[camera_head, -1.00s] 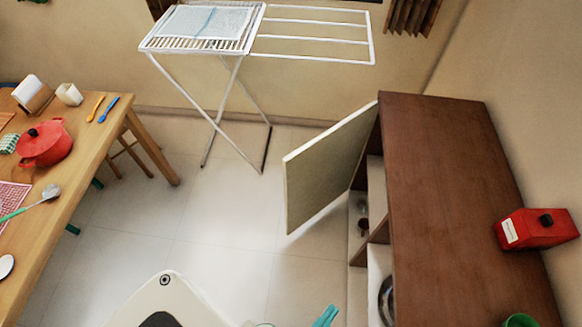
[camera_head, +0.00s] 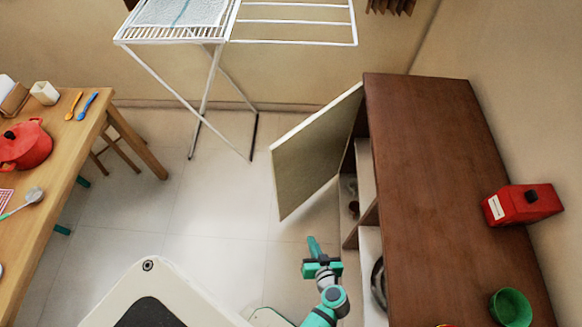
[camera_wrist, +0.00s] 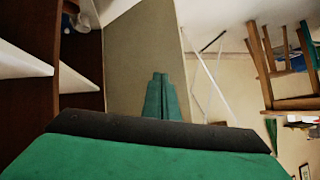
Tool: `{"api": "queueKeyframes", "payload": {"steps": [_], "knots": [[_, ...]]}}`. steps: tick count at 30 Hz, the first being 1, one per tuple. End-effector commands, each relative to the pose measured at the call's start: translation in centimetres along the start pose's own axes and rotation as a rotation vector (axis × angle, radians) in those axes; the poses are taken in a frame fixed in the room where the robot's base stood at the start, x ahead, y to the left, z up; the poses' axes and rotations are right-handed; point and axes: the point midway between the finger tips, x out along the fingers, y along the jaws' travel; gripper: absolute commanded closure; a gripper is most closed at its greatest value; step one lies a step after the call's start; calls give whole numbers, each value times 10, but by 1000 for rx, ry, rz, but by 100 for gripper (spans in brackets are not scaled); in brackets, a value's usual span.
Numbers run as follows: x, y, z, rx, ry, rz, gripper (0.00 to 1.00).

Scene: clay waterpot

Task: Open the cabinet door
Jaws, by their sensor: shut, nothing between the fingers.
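The cabinet (camera_head: 425,150) has a dark brown top and stands along the right wall. Its far door (camera_head: 315,155) stands wide open, swung out to the left, so the shelves inside show. My green gripper (camera_head: 313,246) is shut and empty, in front of the open cabinet and nearer to me than the door. In the wrist view my closed fingers (camera_wrist: 162,98) point toward the pale inner face of the door (camera_wrist: 145,50). I cannot tell whether they touch it. Cabinet shelves (camera_wrist: 25,62) show at the left of that view.
A white drying rack (camera_head: 210,95) stands at the back. A wooden table (camera_head: 75,140) with a red pot (camera_head: 25,145) is at the left. A red box (camera_head: 522,204) and a green cup (camera_head: 511,307) sit on the cabinet. The floor (camera_head: 200,215) between table and cabinet is clear.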

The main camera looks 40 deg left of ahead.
Motion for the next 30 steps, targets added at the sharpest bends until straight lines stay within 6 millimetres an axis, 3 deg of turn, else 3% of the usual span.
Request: {"api": "queueKeyframes", "payload": {"steps": [3,6,12,15,22,30], "knots": [[26,1,-43,-82,85,-160,100],[37,-2,-83,-165,182,-292,100],[35,-4,-154,-323,388,-477,100],[30,-5,-176,-376,462,-527,100],[29,-10,-195,-419,523,-564,100],[59,-35,-208,-418,520,-565,100]]}}
